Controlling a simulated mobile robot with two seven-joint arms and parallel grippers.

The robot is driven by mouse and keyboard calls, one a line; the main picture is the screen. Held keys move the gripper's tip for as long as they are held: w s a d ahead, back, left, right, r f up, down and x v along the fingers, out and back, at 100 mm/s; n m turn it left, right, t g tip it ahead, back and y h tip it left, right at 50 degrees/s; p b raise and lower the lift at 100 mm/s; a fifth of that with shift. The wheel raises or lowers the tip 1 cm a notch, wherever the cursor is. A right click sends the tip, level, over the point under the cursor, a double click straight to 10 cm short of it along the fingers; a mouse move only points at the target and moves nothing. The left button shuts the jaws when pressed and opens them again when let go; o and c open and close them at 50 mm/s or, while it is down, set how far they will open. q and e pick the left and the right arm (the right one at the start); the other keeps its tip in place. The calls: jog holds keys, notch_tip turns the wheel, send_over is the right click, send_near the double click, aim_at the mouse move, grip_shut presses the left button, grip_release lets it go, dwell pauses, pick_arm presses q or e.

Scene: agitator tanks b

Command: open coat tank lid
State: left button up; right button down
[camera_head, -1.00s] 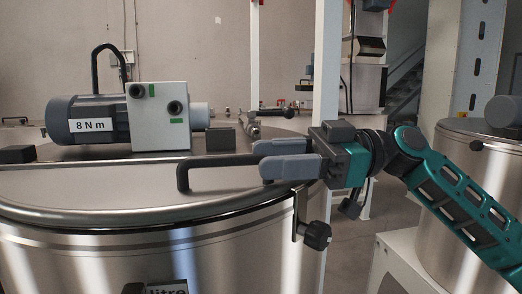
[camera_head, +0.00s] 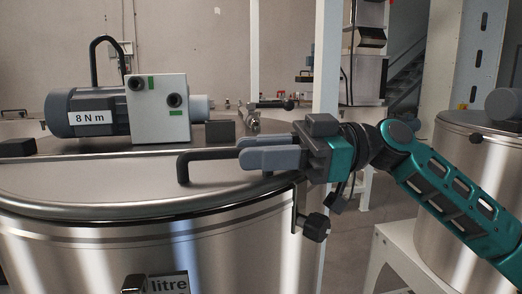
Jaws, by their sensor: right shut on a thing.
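The steel tank (camera_head: 215,255) stands in front of me with its round lid (camera_head: 110,185) lying flat on its rim. A black bar handle (camera_head: 205,156) rises from the front part of the lid. My right gripper (camera_head: 255,152) comes in from the right and is shut on the handle, its grey fingers around the bar. The fingers hide the right part of the handle. A black-knobbed clamp (camera_head: 314,228) hangs at the tank's right edge. My left gripper is out of view.
A grey motor (camera_head: 85,112) marked 8 Nm with a pale gearbox (camera_head: 158,108) sits on the tank top behind the handle. A white post (camera_head: 326,70) stands behind my gripper. Another steel tank (camera_head: 455,190) stands at the right.

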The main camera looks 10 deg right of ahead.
jog(key=shift+w+r, duration=0.1)
jog(key=shift+w, duration=0.05)
jog(key=shift+d+r, duration=0.1)
jog(key=shift+r, duration=0.05)
